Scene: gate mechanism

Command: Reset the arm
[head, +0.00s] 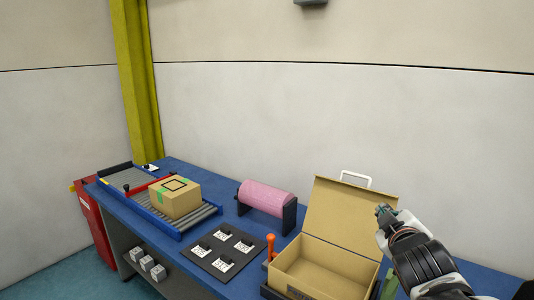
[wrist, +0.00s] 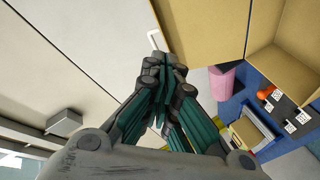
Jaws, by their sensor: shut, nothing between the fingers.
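My gripper (head: 383,212) is at the right of the head view, raised at the end of my arm beside the open lid of the tan case (head: 343,216). It is shut and holds nothing. In the wrist view my gripper (wrist: 165,62) points up the picture with its green-padded fingers together. The case lid also shows in the wrist view (wrist: 205,28), beyond the fingertips. I cannot tell from the head view how far the gripper is from the lid.
A blue table (head: 227,204) carries a roller conveyor with a cardboard box (head: 175,198), a pink roller (head: 264,198), a black panel with several white tags (head: 225,249) and an orange-handled lever (head: 270,245). A yellow post (head: 135,80) stands at the wall.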

